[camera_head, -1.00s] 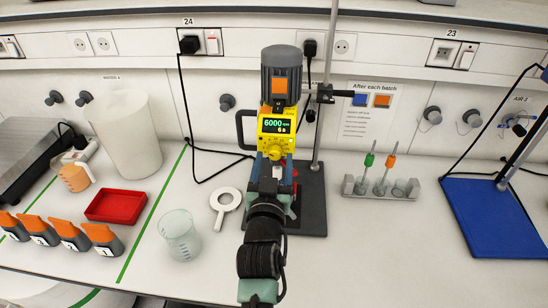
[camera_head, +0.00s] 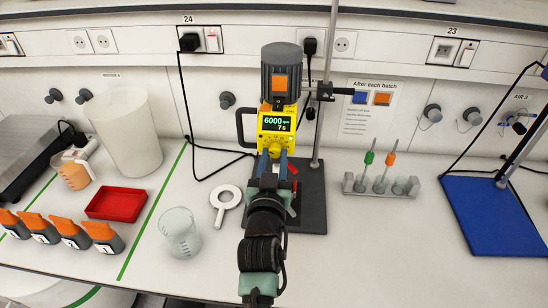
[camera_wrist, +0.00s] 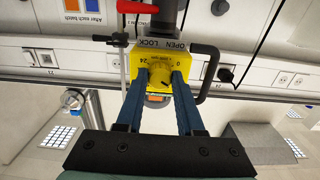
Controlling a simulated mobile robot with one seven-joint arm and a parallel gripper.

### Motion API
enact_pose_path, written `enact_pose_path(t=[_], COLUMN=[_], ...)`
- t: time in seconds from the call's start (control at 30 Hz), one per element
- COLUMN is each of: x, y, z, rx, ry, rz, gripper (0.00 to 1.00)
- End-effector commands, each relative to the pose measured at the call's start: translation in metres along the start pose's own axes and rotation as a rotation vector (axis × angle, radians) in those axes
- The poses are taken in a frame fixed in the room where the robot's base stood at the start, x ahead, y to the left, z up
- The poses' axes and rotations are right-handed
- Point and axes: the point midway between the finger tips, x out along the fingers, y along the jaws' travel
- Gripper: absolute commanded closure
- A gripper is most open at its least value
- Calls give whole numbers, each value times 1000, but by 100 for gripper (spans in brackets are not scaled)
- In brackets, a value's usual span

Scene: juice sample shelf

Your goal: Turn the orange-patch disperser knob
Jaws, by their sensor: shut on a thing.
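The disperser (camera_head: 281,62) has a dark grey motor with an orange patch (camera_head: 281,84) and a yellow control head (camera_head: 290,123). Its display reads 6000 with "7 s" below. The round yellow knob (camera_wrist: 160,76) sits under the display, with a dial scale around it in the wrist view. My gripper (camera_wrist: 160,84) has its two blue fingers on either side of the knob and is shut on it. In the head view my gripper (camera_head: 274,156) reaches up to the knob from the front and hides its lower part and what is beneath the head.
A tube rack (camera_head: 352,187) and blue base plate (camera_head: 490,220) are at the right.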

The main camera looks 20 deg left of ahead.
Motion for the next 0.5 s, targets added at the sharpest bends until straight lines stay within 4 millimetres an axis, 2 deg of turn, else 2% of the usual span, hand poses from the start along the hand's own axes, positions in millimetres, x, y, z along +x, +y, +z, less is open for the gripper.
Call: enact_pose_path(t=[0.27,0.5], x=[0,0], y=[1,2], z=[0,0], rx=[-76,-251], ry=[-1,-1], rz=[2,2], gripper=[100,100])
